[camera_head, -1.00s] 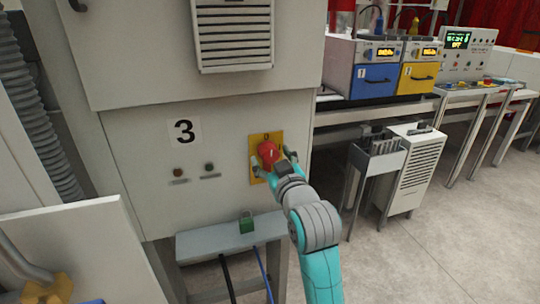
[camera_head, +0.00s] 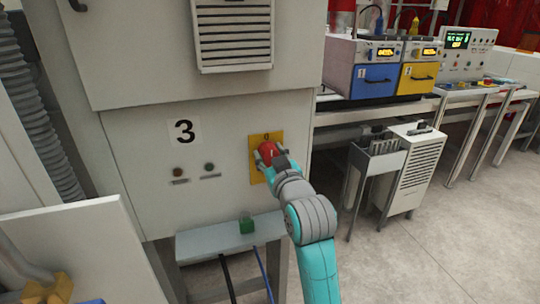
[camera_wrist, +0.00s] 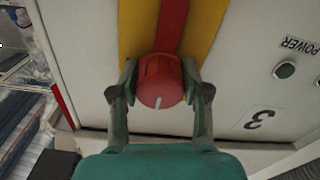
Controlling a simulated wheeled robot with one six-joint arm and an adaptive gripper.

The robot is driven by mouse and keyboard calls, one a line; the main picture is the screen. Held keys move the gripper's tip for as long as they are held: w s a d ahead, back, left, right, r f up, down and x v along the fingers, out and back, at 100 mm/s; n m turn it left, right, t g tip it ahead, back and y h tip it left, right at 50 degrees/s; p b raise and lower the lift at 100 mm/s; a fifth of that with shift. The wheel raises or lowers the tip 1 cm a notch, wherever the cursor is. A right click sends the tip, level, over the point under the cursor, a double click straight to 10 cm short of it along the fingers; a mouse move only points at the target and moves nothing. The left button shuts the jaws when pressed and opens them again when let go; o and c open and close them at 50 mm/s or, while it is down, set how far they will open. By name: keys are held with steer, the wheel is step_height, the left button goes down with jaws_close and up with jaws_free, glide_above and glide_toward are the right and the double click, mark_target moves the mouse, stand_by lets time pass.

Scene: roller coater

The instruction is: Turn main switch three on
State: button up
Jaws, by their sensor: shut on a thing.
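My gripper (camera_head: 267,162) is at the knob, with the arm reaching up from below. In the wrist view the red knob (camera_wrist: 160,82) sits between the two fingers of my gripper (camera_wrist: 160,92), which are closed on its sides. A white mark on the knob's face points toward the palm in that view. In the head view my gripper partly covers the knob.
Two small indicator lamps (camera_head: 209,167) are left of the switch. To the right stand a white slatted unit (camera_head: 418,165) and a bench with blue and yellow units (camera_head: 376,78). Open floor lies at right.

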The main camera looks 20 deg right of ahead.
steer(key=shift+m, duration=0.3)
steer(key=m, duration=0.8)
steer(key=shift+a+m, duration=0.1)
steer(key=shift+m, duration=0.2)
steer(key=m, duration=0.8)
steer(key=shift+r, duration=0.1)
steer(key=shift+m, duration=0.4)
steer(key=o, duration=1.1)
steer(key=shift+o, duration=0.2)
